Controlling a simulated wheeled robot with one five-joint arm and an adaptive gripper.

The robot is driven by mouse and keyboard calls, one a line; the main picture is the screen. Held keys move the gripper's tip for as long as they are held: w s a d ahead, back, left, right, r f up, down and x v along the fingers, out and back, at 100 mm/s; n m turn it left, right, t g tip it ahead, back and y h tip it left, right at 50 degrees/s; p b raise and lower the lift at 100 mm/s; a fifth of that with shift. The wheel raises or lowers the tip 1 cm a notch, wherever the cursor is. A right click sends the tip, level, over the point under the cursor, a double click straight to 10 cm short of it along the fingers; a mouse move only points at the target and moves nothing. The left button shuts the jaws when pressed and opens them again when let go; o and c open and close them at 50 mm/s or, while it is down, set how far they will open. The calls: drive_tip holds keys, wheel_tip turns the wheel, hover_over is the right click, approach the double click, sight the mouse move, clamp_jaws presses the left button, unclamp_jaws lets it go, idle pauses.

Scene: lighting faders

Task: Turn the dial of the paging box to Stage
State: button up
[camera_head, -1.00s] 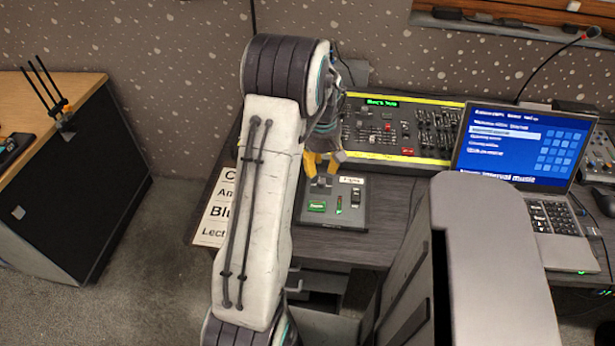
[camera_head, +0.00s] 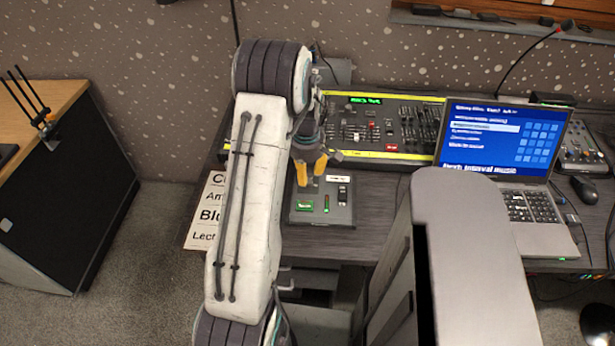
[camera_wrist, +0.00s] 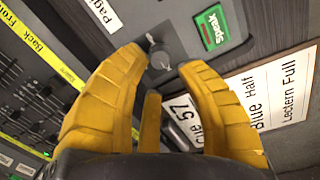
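The paging box (camera_head: 336,215) is a dark box with a green Speak button, a green light and a black switch on its top. Its dial, a small grey knob (camera_wrist: 160,59), shows in the wrist view beside the green Speak button (camera_wrist: 212,29). My gripper (camera_head: 311,181) is over the box's upper left part, with yellow fingers pointing down. In the wrist view my gripper (camera_wrist: 160,62) is open, its fingertips apart on either side of the dial. Contact cannot be told. In the head view my fingers hide the dial. The dial's position marks are not readable.
A lighting console (camera_head: 385,125) with faders stands behind the box. A laptop (camera_head: 497,150) is at the right. A printed sheet (camera_head: 208,211) lies at the left, partly behind my arm. Dark desk surface (camera_head: 378,205) is clear right of the box.

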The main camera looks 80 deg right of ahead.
sight(308, 180)
drive_tip(key=shift+f+p, duration=0.5)
drive_tip(key=shift+f, duration=0.25)
drive_tip(key=shift+d+f, duration=0.15)
drive_tip(key=shift+f, duration=1.1)
drive_tip(key=shift+o, duration=0.2)
clamp_jaws()
